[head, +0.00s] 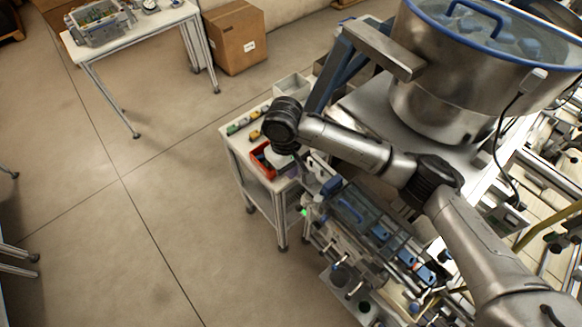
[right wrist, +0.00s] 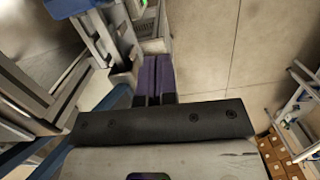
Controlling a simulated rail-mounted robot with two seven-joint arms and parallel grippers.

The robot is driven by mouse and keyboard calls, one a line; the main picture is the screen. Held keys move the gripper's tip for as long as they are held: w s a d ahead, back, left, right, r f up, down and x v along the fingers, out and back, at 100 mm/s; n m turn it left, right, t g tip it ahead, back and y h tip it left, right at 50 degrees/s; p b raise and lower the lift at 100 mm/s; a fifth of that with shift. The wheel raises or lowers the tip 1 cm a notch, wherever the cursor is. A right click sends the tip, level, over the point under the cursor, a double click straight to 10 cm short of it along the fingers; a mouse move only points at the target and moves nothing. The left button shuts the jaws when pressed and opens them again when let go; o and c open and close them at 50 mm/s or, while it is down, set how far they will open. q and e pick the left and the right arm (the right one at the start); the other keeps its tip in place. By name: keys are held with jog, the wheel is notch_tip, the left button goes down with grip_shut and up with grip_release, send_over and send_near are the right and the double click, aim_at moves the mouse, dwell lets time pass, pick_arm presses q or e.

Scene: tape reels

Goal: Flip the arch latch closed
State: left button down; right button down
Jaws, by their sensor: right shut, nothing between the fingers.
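Grey metal machine parts (right wrist: 118,45) stand just left of the fingertips in that view. I cannot make out the arch latch for certain among these parts, or whether anything touches the fingers. My left gripper is not in view.
A white side table (head: 243,160) holds a red bin (head: 263,163) and small coloured items. A large steel bowl (head: 440,100) with a blue-rimmed lid stands beyond my right arm. A cardboard box (head: 234,38) and a workbench (head: 125,30) are farther back. Open floor lies left.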

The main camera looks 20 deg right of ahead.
aim_at(310, 204)
jog(key=s+d+f+p, duration=0.1)
jog(key=s+f, duration=0.3)
jog(key=f, duration=0.4)
jog(key=shift+f+p, duration=0.35)
jog(key=shift+p, duration=0.3)
